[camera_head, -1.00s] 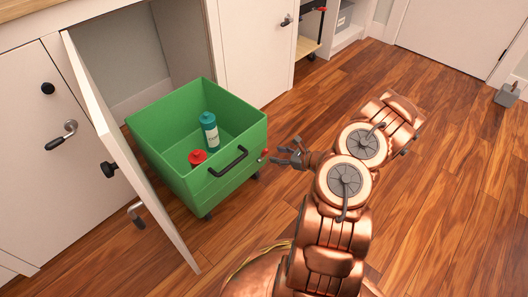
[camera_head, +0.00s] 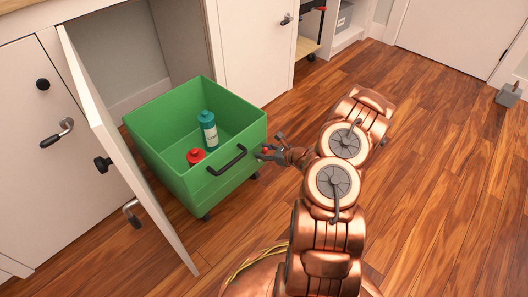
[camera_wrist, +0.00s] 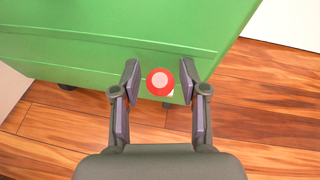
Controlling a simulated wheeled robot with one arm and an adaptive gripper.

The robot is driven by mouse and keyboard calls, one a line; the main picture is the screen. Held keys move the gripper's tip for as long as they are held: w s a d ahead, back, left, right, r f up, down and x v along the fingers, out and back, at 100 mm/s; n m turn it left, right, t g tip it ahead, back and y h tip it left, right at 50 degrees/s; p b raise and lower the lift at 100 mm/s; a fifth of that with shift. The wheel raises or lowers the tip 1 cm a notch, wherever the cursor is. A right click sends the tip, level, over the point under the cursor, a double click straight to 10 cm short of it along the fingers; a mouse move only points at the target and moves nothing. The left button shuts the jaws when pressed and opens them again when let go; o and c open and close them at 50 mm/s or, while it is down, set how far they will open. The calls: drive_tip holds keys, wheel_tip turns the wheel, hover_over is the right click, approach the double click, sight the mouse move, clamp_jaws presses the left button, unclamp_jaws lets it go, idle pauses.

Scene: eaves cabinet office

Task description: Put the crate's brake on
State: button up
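The green crate (camera_head: 217,190) stands on small wheels, partly out of the open cabinet, with a black handle (camera_head: 227,160) on its front. In the wrist view its green wall (camera_wrist: 130,25) fills the top. A red round knob (camera_wrist: 160,82) sits low on that wall, near its lower edge; I take it for the brake. My gripper (camera_head: 268,152) is at the crate's right front corner. In the wrist view my gripper (camera_wrist: 160,88) is open, with one finger on each side of the knob and gaps between. Whether the brake is on does not show.
A teal bottle (camera_head: 208,130) and a red-topped container (camera_head: 196,157) are inside the crate. The open cabinet door (camera_head: 130,160) stands close at the crate's left. The wooden floor (camera_head: 440,180) to the right is clear. A grey weight-like object (camera_head: 507,95) lies far right.

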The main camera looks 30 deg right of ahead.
clamp_jaws()
idle(0.3)
